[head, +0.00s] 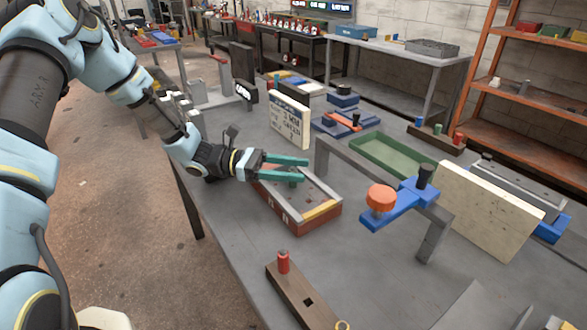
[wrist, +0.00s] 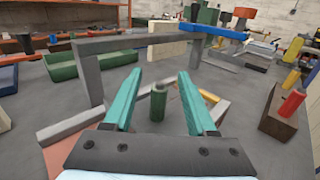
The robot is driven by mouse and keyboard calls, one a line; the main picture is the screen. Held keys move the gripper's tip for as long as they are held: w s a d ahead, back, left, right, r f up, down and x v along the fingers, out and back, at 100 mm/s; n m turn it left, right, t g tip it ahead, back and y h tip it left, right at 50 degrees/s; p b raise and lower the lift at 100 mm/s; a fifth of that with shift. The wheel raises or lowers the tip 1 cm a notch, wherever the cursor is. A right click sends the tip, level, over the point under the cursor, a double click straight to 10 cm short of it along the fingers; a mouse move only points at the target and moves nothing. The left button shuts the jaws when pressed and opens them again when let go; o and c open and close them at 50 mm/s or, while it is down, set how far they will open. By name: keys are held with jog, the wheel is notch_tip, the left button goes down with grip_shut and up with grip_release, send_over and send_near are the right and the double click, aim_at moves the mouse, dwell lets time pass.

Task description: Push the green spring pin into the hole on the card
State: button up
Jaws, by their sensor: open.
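My gripper (head: 305,169) is open, with its two teal fingers reaching over a low red-brown tray (head: 297,224) in the head view. In the wrist view, the green spring pin (wrist: 158,102) stands upright in the gap between the open fingers (wrist: 158,88). The fingers do not appear to grip it. The pin cannot be made out in the head view. A white card with dark lettering (head: 290,121) stands upright behind my gripper in the head view. I cannot make out a hole on it.
A grey frame (head: 375,175) with a blue clamp (head: 400,203) and orange knob stands right of my gripper. Beyond are a green tray (head: 385,160) and a cream board (head: 488,212). A brown block (head: 300,300) with a red pin (head: 283,262) lies in front. Bench left of it is clear.

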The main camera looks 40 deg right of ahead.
jog(key=b+v, duration=0.1)
jog(key=v, duration=0.2)
jog(key=b+v, duration=0.1)
jog(key=v, duration=0.3)
jog(key=b+v, duration=0.1)
jog(key=v, duration=0.2)
jog(key=shift+w+f, duration=0.2)
jog(key=shift+f, duration=0.05)
jog(key=shift+w+a+r, duration=0.2)
jog(key=shift+w+a, duration=0.05)
jog(key=shift+w+r, duration=0.1)
